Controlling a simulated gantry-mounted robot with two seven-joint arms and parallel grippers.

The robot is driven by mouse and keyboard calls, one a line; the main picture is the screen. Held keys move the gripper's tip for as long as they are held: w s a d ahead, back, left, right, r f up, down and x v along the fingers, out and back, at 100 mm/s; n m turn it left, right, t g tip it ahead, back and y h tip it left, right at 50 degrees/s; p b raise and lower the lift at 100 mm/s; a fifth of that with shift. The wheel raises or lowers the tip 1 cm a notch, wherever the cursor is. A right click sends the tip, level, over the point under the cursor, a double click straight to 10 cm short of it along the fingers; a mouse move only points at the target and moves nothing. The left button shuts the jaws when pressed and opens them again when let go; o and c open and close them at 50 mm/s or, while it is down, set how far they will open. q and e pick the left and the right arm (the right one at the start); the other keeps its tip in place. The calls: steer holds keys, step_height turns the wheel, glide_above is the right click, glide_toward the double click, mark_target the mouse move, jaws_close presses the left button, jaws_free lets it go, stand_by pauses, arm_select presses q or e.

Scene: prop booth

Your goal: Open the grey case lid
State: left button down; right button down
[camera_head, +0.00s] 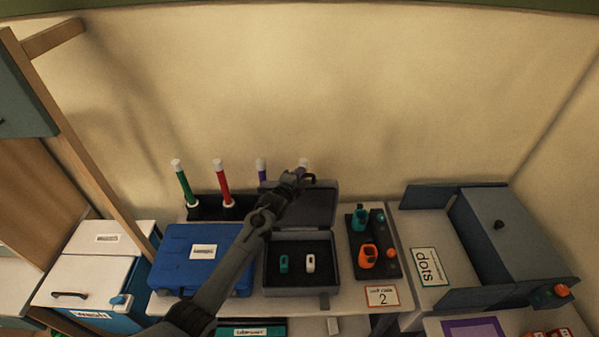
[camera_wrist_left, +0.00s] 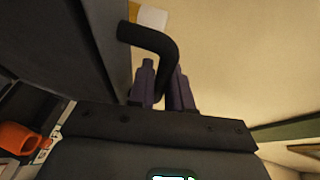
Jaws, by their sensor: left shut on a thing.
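The grey case (camera_head: 345,278) stands open on the table, with a dark inside that holds a teal item (camera_head: 283,264) and a white item (camera_head: 310,263). Its lid (camera_head: 312,208) stands raised and tilted back at the rear, and it also shows as a dark panel in the left wrist view (camera_wrist_left: 112,30). My left gripper (camera_head: 302,178) is at the lid's top edge, shut on the black curved lid handle (camera_wrist_left: 150,38). The fingers (camera_wrist_left: 166,88) show around the handle's lower part; the exact contact is partly hidden. My right gripper is not in view.
A blue case (camera_head: 180,255) lies left of the grey case, partly behind my left arm. A dark tray with orange and teal items (camera_head: 369,255) stands at the right. Several coloured sticks (camera_head: 222,185) stand behind. A grey box (camera_head: 505,235) is further right.

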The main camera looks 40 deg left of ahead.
arm_select(q)
steer(key=shift+m+t, duration=0.3)
steer(key=shift+t, duration=0.4)
steer(key=s+d, duration=0.2)
steer(key=s, duration=0.1)
steer(key=shift+s+d, duration=0.15)
steer(key=shift+d, duration=0.15)
steer(key=c, duration=1.4)
jaws_free()
steer(key=shift+s, duration=0.1)
steer(key=b+v, duration=0.1)
steer(key=v, duration=0.9)
steer(key=shift+s+d, duration=0.2)
steer(key=shift+s, duration=0.1)
